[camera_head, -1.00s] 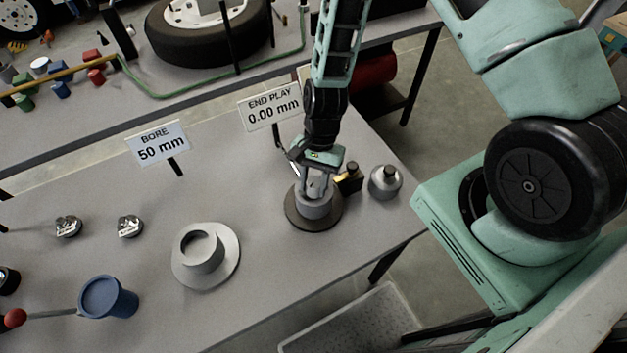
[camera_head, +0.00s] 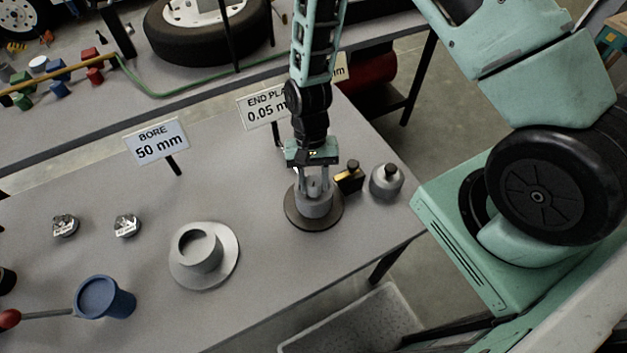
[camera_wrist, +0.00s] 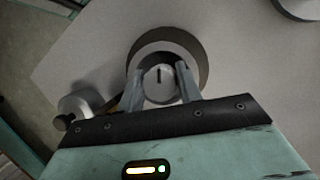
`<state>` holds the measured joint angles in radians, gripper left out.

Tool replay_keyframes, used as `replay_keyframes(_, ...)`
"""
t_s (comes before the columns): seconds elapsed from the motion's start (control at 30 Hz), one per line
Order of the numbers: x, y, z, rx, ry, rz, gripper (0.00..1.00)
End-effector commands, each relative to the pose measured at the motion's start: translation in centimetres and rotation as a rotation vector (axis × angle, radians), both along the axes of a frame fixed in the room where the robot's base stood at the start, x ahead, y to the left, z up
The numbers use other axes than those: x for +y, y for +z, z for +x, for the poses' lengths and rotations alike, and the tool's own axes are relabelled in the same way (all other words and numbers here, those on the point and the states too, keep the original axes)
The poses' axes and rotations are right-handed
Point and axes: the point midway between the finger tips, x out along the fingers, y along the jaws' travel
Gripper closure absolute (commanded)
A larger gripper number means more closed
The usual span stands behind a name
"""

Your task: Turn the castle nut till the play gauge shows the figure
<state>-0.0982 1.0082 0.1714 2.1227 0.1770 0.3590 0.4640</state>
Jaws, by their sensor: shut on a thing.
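The castle nut (camera_wrist: 160,90) sits on top of a grey hub with a dark round flange (camera_head: 299,218) near the right end of the bench. It shows in the wrist view as a pale round piece with a dark slot. My gripper (camera_head: 316,187) points down over the hub and is shut on the nut, one finger on each side. The play gauge sign (camera_head: 262,108) reads END PLAY and about 0.05; its right part is hidden behind my arm.
A gold and black block (camera_head: 349,177) and a grey bottle-like weight (camera_head: 387,181) stand just right of the hub. A BORE 50 mm sign (camera_head: 158,143), a second grey flanged hub (camera_head: 222,272), a blue cup (camera_head: 103,297) and two small bearings (camera_head: 127,225) lie to the left.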

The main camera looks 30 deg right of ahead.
Motion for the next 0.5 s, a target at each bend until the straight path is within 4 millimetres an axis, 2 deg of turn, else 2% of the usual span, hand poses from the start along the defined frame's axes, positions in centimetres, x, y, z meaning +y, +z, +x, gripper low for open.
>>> replay_keyframes(0.5,-0.04,0.07,0.03,0.000,0.093,0.000,0.88)
